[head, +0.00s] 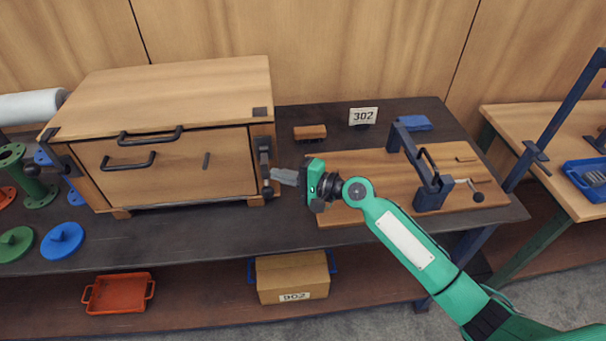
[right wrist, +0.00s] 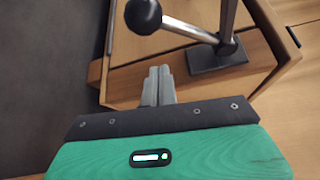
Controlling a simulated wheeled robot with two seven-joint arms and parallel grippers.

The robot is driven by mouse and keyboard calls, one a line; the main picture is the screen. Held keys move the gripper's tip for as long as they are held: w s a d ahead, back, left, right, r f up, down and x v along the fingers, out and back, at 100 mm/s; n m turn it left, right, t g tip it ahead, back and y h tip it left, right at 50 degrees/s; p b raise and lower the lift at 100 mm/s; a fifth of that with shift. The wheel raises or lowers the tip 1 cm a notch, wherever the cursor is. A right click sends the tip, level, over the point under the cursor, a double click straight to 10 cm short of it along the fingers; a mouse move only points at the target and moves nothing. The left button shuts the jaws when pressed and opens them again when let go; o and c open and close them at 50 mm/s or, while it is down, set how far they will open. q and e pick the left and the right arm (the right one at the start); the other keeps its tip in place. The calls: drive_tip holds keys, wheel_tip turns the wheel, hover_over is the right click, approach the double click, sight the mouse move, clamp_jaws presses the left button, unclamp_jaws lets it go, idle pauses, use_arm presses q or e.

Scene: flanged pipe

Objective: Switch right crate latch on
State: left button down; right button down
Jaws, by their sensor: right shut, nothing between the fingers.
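The wooden crate (head: 180,162) stands on the dark bench at the left, its front panel and lid closed. The right crate latch (head: 265,160) is a dark lever on the crate's right front corner. In the right wrist view the latch (right wrist: 228,45) shows as a metal rod on a dark plate, with an arm ending in a dark ball knob (right wrist: 143,16). My right gripper (head: 276,176) is shut and empty, just right of the latch. In the right wrist view its fingertips (right wrist: 158,72) lie below the knob; I cannot tell if they touch anything. My left gripper is not in view.
A wooden board with a dark clamp frame (head: 425,170) lies right of my gripper. A small wooden block (head: 310,132) and a 302 sign (head: 363,116) stand behind. Green and blue flanged parts (head: 62,240) lie at the left. Bare bench lies in front of the crate.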

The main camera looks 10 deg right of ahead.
drive_tip(key=s, duration=0.1)
drive_tip(key=s+p, duration=0.2)
drive_tip(key=s, duration=0.1)
drive_tip(key=shift+a+r, duration=0.4)
